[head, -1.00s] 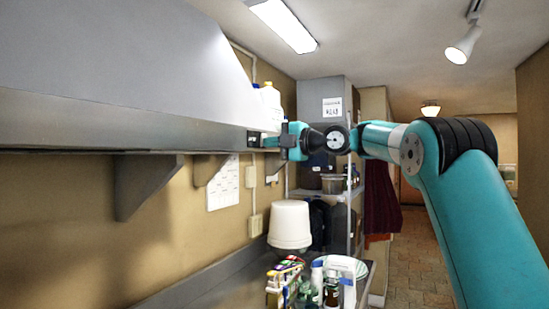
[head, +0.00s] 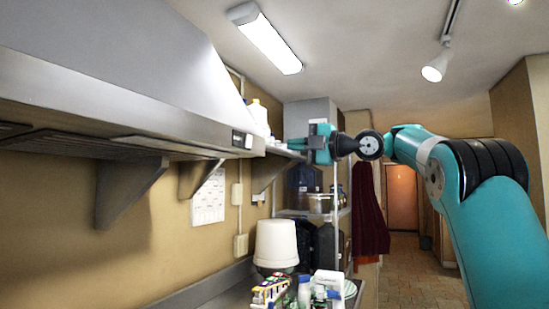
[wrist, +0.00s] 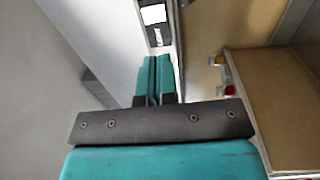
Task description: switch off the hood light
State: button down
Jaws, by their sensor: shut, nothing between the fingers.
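The grey metal hood (head: 120,85) fills the upper left of the head view, and its wall also shows in the wrist view (wrist: 105,45). A small control panel (head: 242,140) with a dark and a pale part sits at the right end of its front edge. In the wrist view the panel (wrist: 154,22) lies just beyond my fingertips, with a pale square and a dark strip holding small marks. My teal gripper (head: 292,145) is shut and empty, right of the panel and apart from it in the head view. Its closed fingers (wrist: 155,62) point toward the panel.
A shelf (head: 283,151) with bottles (head: 257,117) lies behind the hood's end. A white bucket (head: 276,243) and several small bottles stand below on the counter. A wire rack (head: 312,212) stands behind. The aisle floor (head: 405,265) at right is clear.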

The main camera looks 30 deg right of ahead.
jog(key=v, duration=0.2)
jog(key=shift+s+d+b, duration=0.2)
jog(key=shift+s+b, duration=0.1)
jog(key=shift+s, duration=0.1)
jog(key=w+a+f+m+g, duration=0.25)
jog(key=a+f+m, duration=0.35)
jog(key=a, duration=0.5)
jog(key=s+a+f+m+g+h, duration=0.1)
jog(key=s+a+f+m+g, duration=0.25)
jog(key=a+f, duration=0.3)
jog(key=s+a+f+m+g+h, duration=0.1)
jog(key=s+a+f+m+g, duration=0.1)
jog(key=s+a+f, duration=0.5)
jog(key=s+a+f+m+g+h, duration=0.2)
jog(key=s+f+m+g+h, duration=0.2)
jog(key=s+f, duration=1.6)
jog(key=s+m+g, duration=0.2)
jog(key=s+g, duration=0.1)
jog(key=shift+a+g, duration=0.2)
jog(key=shift+g, duration=0.1)
